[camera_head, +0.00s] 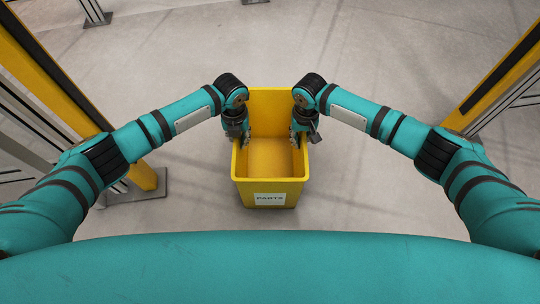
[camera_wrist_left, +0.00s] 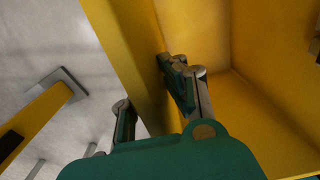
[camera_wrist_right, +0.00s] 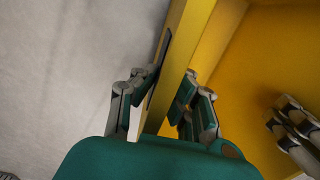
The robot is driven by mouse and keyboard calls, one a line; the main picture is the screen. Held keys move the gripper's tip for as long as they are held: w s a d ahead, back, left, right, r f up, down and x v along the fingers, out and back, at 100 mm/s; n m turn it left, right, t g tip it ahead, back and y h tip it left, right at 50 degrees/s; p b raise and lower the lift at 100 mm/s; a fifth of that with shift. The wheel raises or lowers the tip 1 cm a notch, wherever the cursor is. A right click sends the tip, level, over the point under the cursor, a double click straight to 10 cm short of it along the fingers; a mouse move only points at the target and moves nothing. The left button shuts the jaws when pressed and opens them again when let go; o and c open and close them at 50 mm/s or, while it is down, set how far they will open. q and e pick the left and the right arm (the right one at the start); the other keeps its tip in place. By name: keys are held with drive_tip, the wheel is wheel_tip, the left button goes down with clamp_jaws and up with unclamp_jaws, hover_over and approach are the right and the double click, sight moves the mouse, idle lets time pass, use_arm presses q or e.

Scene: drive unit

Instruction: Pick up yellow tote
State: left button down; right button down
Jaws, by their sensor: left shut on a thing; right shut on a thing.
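The yellow tote (camera_head: 269,194) is in the middle of the head view, upright, with a white label reading PARTS on its near face. Its inside looks empty. My left gripper (camera_head: 241,138) is at the tote's left wall. In the left wrist view its fingers (camera_wrist_left: 150,88) are either side of that wall, shut on it. My right gripper (camera_head: 303,138) is at the right wall. In the right wrist view its fingers (camera_wrist_right: 160,88) straddle that wall, shut on it. I cannot tell whether the tote touches the floor.
Yellow posts stand at the left (camera_head: 142,176) and right (camera_head: 498,75), with grey fence panels beside them. Grey concrete floor (camera_head: 340,190) around the tote is clear.

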use_arm(q)
drive_tip(key=shift+r, duration=0.1)
use_arm(e)
drive_tip(key=shift+r, duration=0.1)
